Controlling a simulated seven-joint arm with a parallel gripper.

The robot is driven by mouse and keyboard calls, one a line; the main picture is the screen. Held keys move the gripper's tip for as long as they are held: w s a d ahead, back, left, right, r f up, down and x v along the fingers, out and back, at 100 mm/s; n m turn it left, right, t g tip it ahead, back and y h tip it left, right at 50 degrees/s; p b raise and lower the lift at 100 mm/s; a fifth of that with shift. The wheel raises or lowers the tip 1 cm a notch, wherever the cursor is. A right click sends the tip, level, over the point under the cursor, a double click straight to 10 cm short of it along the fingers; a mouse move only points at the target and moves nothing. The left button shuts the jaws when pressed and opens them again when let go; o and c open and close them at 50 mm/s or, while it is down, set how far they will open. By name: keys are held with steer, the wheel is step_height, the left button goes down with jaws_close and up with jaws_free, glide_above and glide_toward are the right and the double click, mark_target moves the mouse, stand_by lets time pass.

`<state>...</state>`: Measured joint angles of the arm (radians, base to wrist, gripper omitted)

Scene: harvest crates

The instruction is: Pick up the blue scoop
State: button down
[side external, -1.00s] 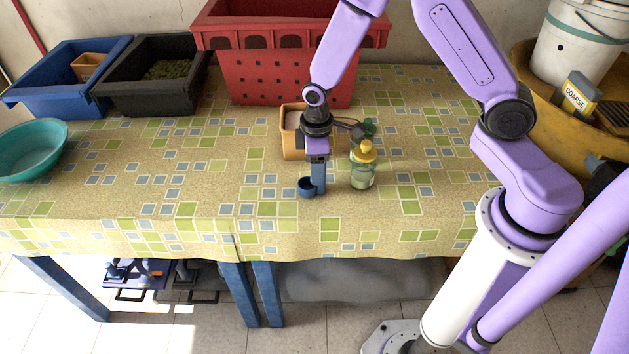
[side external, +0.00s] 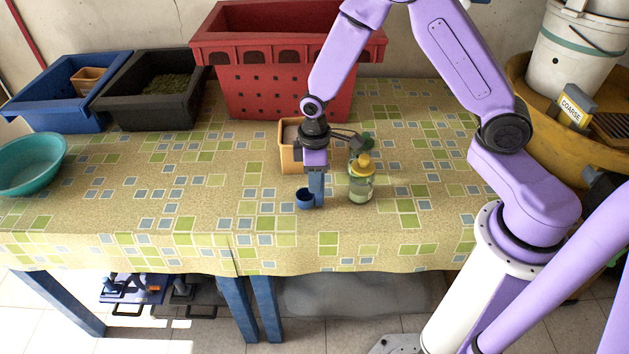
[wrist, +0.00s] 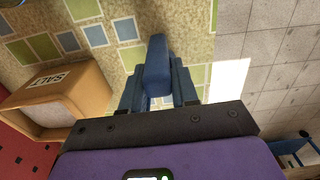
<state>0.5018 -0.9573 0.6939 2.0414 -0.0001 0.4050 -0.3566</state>
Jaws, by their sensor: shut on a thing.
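The blue scoop (side external: 305,198) has a round, dark blue bowl, seen in the side view left of my fingertips, over the front middle of the table. My gripper (side external: 316,198) points down and is shut on the scoop. In the wrist view the scoop's blue handle (wrist: 158,68) stands between the two blue fingers of my gripper (wrist: 160,88). The scoop's bowl is not clearly visible in the wrist view. Any gap between scoop and cloth is too small to tell.
A tan box (side external: 290,160), labelled SALT in the wrist view (wrist: 85,85), stands close behind my gripper. A yellow-capped jar (side external: 361,184) stands just right. The red crate (side external: 285,95), black bin (side external: 150,115), blue bin (side external: 55,118) and teal bowl (side external: 30,180) are farther off.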

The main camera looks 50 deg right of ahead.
step_height(320, 180, up, 2)
steer(key=shift+r, duration=0.25)
steer(key=s+d+r, duration=0.3)
steer(key=s+r, duration=0.7)
steer(key=s, duration=0.3)
steer(key=w+a+r+m, duration=0.1)
steer(key=w+r+m, duration=0.1)
steer(key=w+m, duration=0.9)
steer(key=w+d+m, duration=0.3)
steer(key=w, duration=0.5)
steer(key=w+d+m, duration=0.3)
steer(key=w+m, duration=0.1)
steer(key=w, duration=0.5)
steer(key=shift+d+f, duration=0.2)
steer(key=shift+f, duration=1.7)
steer(key=shift+f, duration=0.2)
steer(key=shift+r, duration=2.15)
